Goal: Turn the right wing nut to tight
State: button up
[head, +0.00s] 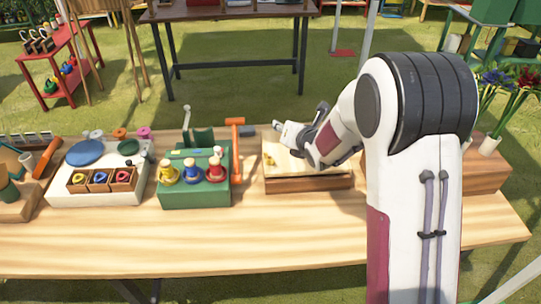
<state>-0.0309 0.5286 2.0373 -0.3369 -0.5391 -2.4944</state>
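A pale wooden block (308,185) stands on the table, right of centre in the head view. A small yellow piece (268,159), which looks like a wing nut, sits on its top near the left edge. No second wing nut shows; the right part of the block's top is covered by my arm. My gripper (279,126) is above the back of the block, up and slightly right of the yellow piece in the picture. Its fingers are small and partly hidden, so I cannot tell whether they are open or whether they touch anything.
A green box (195,193) with several coloured knobs and an orange T-shaped handle (235,140) stand left of the block. A white board (130,150) is further left. The table's front strip (200,240) is clear.

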jog(key=w+m+h, duration=0.1)
jog(key=m, duration=0.2)
jog(key=m+g, duration=0.8)
jog(key=m, duration=1.7)
send_near(270, 157)
jog(key=shift+w+f, duration=0.35)
jog(key=shift+f, duration=0.25)
jog(key=shift+f, duration=0.1)
jog(key=shift+x, duration=3.75)
jog(key=shift+a, duration=0.15)
grip_shut()
